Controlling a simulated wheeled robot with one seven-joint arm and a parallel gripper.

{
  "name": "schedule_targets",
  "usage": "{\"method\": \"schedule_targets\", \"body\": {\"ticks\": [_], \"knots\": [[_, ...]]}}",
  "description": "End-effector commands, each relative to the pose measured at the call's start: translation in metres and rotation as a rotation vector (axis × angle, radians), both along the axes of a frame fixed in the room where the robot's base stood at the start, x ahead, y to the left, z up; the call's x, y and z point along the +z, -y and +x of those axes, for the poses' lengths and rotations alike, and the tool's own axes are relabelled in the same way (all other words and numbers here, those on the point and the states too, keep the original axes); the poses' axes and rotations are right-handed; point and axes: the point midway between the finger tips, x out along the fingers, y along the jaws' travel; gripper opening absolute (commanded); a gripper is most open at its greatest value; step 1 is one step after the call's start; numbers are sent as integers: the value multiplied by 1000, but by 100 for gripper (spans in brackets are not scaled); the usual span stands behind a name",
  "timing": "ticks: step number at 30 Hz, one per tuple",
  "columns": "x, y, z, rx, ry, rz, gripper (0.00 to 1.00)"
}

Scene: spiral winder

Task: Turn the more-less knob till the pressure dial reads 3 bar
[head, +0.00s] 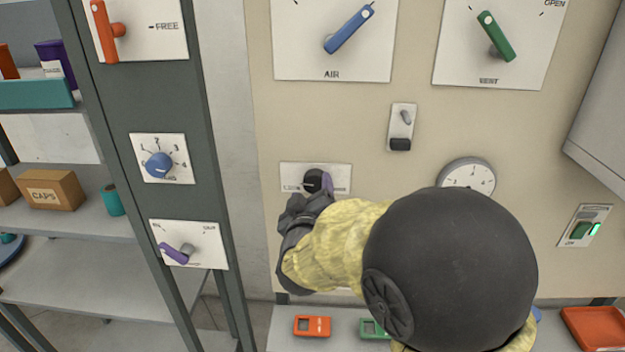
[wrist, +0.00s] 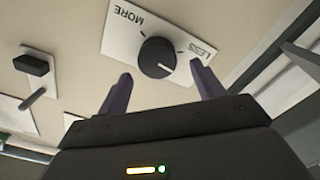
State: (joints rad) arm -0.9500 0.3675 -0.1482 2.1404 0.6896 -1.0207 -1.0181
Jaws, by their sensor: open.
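The black more-less knob (head: 312,180) sits on a white plate (head: 287,175) on the beige panel. In the wrist view, the knob (wrist: 157,57) shows a white mark on its lower right, and its plate reads MORE and LESS. My gripper (wrist: 160,72) is open, one finger to each side and short of the knob, with gaps between. In the head view, my gripper (head: 319,187) covers part of the knob. The round white pressure dial (head: 466,173) is to the right. My arm hides its lower part, and I cannot make out its needle.
Above are a blue AIR lever (head: 349,30), a green VENT lever (head: 496,36) and a small switch (head: 402,128). A grey post at left carries a blue numbered knob (head: 158,165) and a purple lever (head: 174,253). A lit green switch (head: 579,231) is at right.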

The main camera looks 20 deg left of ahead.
Motion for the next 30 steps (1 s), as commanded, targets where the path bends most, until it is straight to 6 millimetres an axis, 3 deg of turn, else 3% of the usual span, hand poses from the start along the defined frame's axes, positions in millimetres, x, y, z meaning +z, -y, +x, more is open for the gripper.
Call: {"method": "schedule_targets", "body": {"ticks": [5, 14, 21, 30], "knots": [[1, -2, 17, -4, 0, 0, 67], [0, -4, 18, -1, 1, 0, 67], [0, -4, 18, -1, 0, 0, 23], [-2, -3, 18, -1, -5, 20, 23]]}}
